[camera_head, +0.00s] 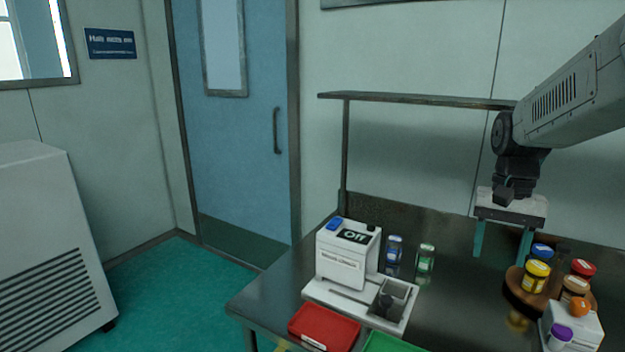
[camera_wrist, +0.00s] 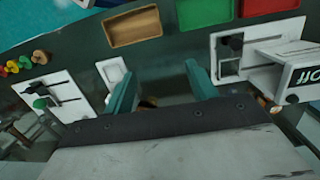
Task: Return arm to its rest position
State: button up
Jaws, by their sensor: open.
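My gripper (camera_head: 503,240) hangs at the right over the back of the dark table (camera_head: 262,296) in the head view, fingers pointing down. Its two teal fingers are apart with nothing between them. In the wrist view my gripper (camera_wrist: 158,82) also shows open and empty. My arm reaches in from the upper right. The white sieve machine (camera_head: 342,262) with an "Off" display stands left of the gripper, apart from it; part of it shows at the right of the wrist view (camera_wrist: 285,75).
Red (camera_head: 324,328) and green (camera_head: 392,344) trays lie in front. A shelf (camera_head: 420,100) runs above the table's back.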

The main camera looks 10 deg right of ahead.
jog(key=s+a+f+n+t, duration=0.1)
jog(key=s+a+n, duration=0.6)
jog(key=s+a, duration=0.6)
jog(key=shift+s+a+h, duration=0.3)
jog(key=shift+s+a, duration=0.05)
jog(key=shift+s, duration=0.2)
jog(key=shift+s+a+r+n+t, duration=0.25)
jog(key=shift+s+a+n+t, duration=0.1)
jog(key=shift+s+a, duration=0.25)
jog(key=shift+s+a+r+n+t, duration=0.25)
jog(key=shift+s+a+t, duration=0.1)
jog(key=shift+s+a, duration=0.2)
jog(key=shift+c, duration=0.3)
jog(key=shift+w+a, duration=0.1)
jog(key=shift+a, duration=0.1)
